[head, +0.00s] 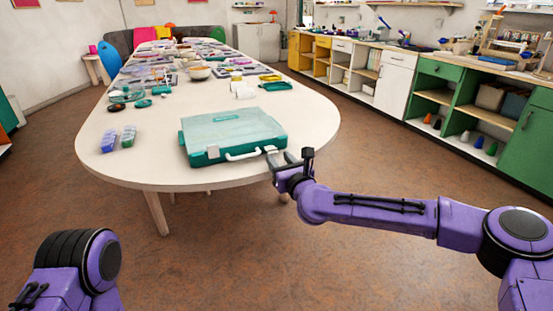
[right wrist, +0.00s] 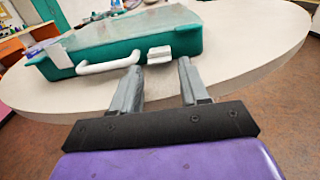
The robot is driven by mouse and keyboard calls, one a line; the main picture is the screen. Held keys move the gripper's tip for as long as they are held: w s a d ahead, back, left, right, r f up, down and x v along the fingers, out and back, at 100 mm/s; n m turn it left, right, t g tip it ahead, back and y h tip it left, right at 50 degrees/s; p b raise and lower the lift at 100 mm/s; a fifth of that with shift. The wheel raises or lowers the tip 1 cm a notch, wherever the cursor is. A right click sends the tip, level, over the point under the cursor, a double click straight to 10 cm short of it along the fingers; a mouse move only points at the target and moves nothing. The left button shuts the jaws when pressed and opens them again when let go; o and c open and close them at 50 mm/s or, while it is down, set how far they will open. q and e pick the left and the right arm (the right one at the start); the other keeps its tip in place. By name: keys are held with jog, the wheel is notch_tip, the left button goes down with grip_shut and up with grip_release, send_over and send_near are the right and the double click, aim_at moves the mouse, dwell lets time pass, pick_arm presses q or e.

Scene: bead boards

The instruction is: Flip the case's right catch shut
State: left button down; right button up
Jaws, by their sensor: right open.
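The teal case (head: 232,137) with a clear lid lies closed on the white table near its front edge. A white handle (head: 243,155) is on its front side, between the left catch (head: 212,153) and the right catch (head: 270,149). In the right wrist view the right catch (right wrist: 159,55) is a small white block on the case front, right of the handle (right wrist: 108,65). Whether it is latched I cannot tell. My right gripper (right wrist: 160,72) is open and empty, its two fingers pointing at the right catch, apparently just short of it. My left gripper is out of view.
Blue and green bead boxes (head: 118,138) lie left of the case. Beads, trays and a bowl (head: 198,72) cover the table farther back. The table (head: 310,115) is bare right of the case. Cabinets (head: 455,90) line the right wall.

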aim_at(276, 149)
jog(key=shift+x, duration=1.4)
jog(key=c, duration=0.8)
notch_tip(276, 149, up, 2)
jog(key=g+p, duration=0.1)
jog(key=p, duration=0.5)
jog(key=shift+r, duration=0.15)
jog(key=g+p, duration=0.1)
jog(key=p, duration=0.3)
jog(key=g+h+p, duration=0.1)
jog(key=p, duration=0.3)
jog(key=r+g+p, duration=0.1)
jog(key=g+p, duration=0.1)
jog(key=p, duration=0.2)
jog(key=shift+w+a+h+p, duration=0.1)
jog(key=shift+w+h+p, duration=0.1)
jog(key=shift+h+p, duration=0.2)
jog(key=shift+f+g, duration=0.2)
jog(key=shift+g, duration=0.1)
jog(key=o, duration=0.8)
jog(key=shift+f, duration=0.1)
